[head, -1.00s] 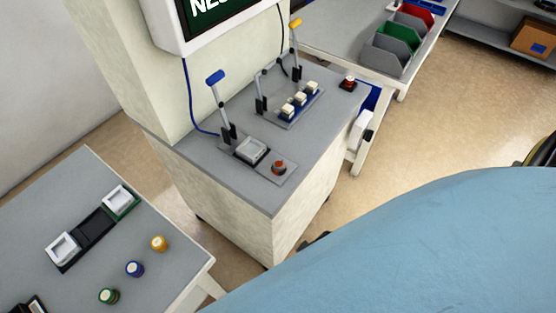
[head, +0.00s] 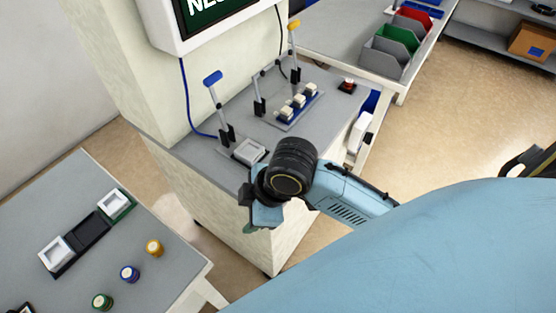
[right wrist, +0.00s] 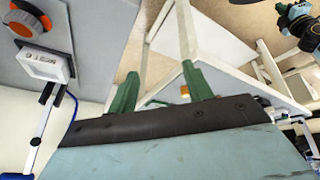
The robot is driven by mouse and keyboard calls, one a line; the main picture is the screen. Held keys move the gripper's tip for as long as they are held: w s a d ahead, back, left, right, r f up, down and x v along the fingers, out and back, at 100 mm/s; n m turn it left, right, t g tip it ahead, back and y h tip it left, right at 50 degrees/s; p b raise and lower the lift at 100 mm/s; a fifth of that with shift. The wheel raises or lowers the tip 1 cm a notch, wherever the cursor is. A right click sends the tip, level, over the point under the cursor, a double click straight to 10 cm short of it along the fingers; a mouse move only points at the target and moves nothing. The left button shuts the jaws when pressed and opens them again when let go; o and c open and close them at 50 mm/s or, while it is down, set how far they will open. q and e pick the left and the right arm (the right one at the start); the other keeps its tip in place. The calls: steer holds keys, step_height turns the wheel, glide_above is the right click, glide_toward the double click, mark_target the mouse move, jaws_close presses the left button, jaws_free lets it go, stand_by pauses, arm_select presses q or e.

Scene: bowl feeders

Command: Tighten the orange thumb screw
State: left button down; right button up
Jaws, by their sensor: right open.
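The orange thumb screw (right wrist: 22,23) shows in the right wrist view at the top left, a round knob on a dark base in a grey plate, beside a white square nest (right wrist: 45,65). In the head view my right gripper and wrist hide the screw; the nest (head: 249,151) shows just behind them. My right gripper (head: 252,205) is over the front edge of the grey-topped cabinet. In the right wrist view its green fingers (right wrist: 160,88) are apart with nothing held between them. The screw lies left of the fingers, apart from them. Blue and dark arm parts (right wrist: 300,22), probably my left arm, show at top right.
A blue-handled toggle lever (head: 217,105) stands by the nest, and a yellow-handled one (head: 294,50) farther back beside several white blocks. A side table (head: 150,212) at left holds coloured knobs and white trays. Floor shows between table and cabinet (head: 225,175).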

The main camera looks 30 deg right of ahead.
steer(key=w+d+r+n+g+h, duration=0.3)
steer(key=w+d+r+n+h, duration=0.1)
steer(key=w+d+r+n, duration=0.8)
steer(key=shift+m, duration=0.6)
steer(key=f+b, duration=0.1)
steer(key=f, duration=0.3)
steer(key=s+f+b, duration=0.1)
steer(key=f, duration=0.4)
steer(key=s+f+b, duration=0.1)
steer(key=f, duration=0.3)
steer(key=shift+s+d+f, duration=0.2)
steer(key=shift+d+f, duration=0.15)
steer(key=shift+f, duration=0.45)
arm_select(q)
steer(key=shift+y, duration=0.3)
steer(key=a+f, duration=0.3)
steer(key=shift+w+a, duration=0.3)
steer(key=shift+a, duration=0.1)
